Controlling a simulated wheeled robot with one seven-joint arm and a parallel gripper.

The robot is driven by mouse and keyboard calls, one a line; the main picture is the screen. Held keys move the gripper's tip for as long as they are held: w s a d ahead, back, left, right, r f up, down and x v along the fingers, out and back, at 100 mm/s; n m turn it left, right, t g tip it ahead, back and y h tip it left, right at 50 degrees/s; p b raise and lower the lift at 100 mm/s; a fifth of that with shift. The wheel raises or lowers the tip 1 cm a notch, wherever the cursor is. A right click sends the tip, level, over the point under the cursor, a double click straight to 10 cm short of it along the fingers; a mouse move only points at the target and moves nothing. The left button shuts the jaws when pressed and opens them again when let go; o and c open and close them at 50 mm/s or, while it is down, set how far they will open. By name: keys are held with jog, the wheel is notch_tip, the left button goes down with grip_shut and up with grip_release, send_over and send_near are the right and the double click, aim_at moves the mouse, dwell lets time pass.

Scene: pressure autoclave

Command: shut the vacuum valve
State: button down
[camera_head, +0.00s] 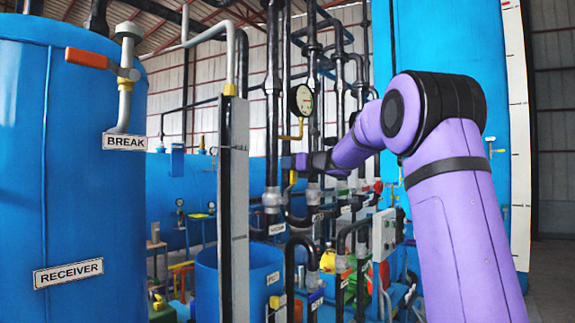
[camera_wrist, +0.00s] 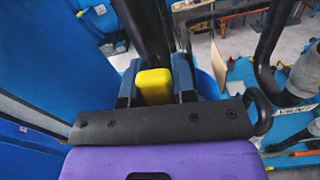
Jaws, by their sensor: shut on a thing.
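My gripper (camera_wrist: 155,86) is shut on a yellow handle (camera_wrist: 154,87), with one blue finger on each side of it. In the head view my gripper (camera_head: 291,163) is at the dark vertical pipes in the middle, and a bit of yellow (camera_head: 293,177) shows just below it. A small label (camera_head: 277,229) sits lower on these pipes; it may read vacuum, but it is too small to be sure. The valve body behind the yellow handle is mostly hidden, so I cannot tell how far it is turned.
A blue receiver tank (camera_head: 60,190) with an orange-handled valve (camera_head: 88,59) stands at the left. A grey post (camera_head: 234,200) stands nearer than the pipes. A round gauge (camera_head: 301,100) is just above my gripper. A vent label (camera_wrist: 293,112) shows on the right.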

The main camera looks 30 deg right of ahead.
jog(key=w+d+f+m, duration=0.3)
jog(key=d+f+m, duration=0.7)
jog(key=m, duration=0.7)
jog(key=shift+w+d+f, duration=0.2)
jog(key=shift+w+f, duration=0.15)
jog(key=shift+f, duration=0.9)
jog(key=c, duration=0.9)
grip_release()
jog(key=shift+s, duration=0.1)
jog(key=v, duration=1)
jog(key=shift+s+d, duration=0.15)
jog(key=shift+s, duration=0.15)
